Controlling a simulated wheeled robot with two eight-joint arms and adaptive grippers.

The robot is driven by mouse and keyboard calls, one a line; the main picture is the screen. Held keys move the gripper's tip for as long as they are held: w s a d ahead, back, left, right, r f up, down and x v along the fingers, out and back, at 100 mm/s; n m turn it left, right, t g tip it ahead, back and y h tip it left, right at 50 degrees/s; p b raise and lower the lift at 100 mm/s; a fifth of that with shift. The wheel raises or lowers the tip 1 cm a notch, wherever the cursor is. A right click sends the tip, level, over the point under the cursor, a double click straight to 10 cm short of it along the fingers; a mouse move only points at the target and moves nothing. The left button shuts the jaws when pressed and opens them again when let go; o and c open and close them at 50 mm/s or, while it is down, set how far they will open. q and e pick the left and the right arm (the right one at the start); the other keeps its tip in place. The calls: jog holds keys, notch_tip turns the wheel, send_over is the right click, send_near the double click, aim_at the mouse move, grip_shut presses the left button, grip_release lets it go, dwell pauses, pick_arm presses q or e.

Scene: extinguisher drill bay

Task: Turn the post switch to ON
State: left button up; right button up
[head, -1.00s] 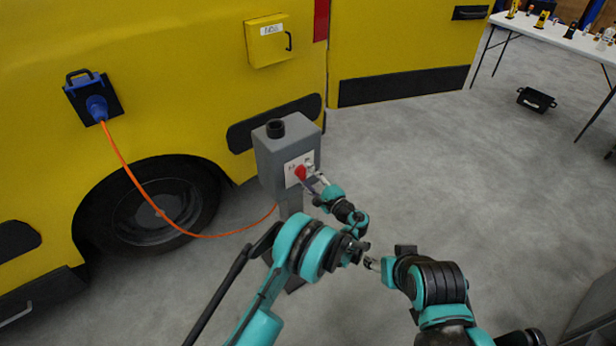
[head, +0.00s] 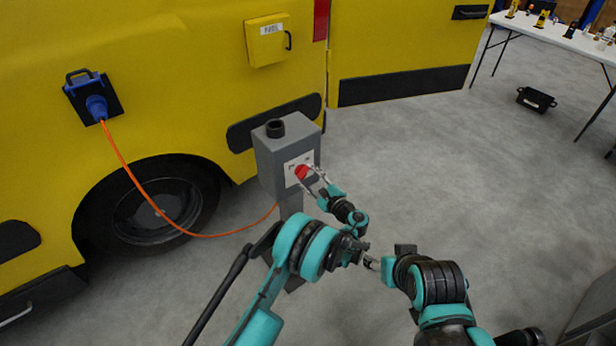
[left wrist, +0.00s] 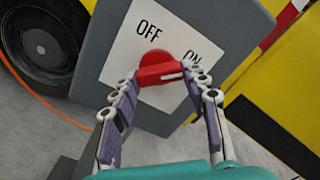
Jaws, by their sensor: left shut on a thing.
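The grey post switch box (head: 268,160) stands on a post beside the yellow vehicle. Its white plate (left wrist: 118,62) reads OFF at upper left and ON at right in the left wrist view. The red knob (head: 301,171) sits on this plate; it also shows in the left wrist view (left wrist: 158,66). Its white mark lies toward the right, just below the ON label, which a finger partly covers. My left gripper (head: 312,178) is shut on the knob, one finger on each side (left wrist: 160,85). My right gripper (head: 372,263) is near the lower middle, apart from the switch; its jaws are unclear.
An orange cable (head: 150,203) runs from a blue plug (head: 96,106) on the yellow vehicle (head: 180,70) toward the post. A white table (head: 560,38) with small items and a black crate (head: 536,100) stand at the upper right. The floor between is clear.

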pick_arm(q)
jog(key=o, duration=1.2)
jog(key=shift+c, duration=0.2)
jog(key=v, duration=0.7)
jog(key=shift+s, duration=0.2)
jog(key=shift+d, duration=0.15)
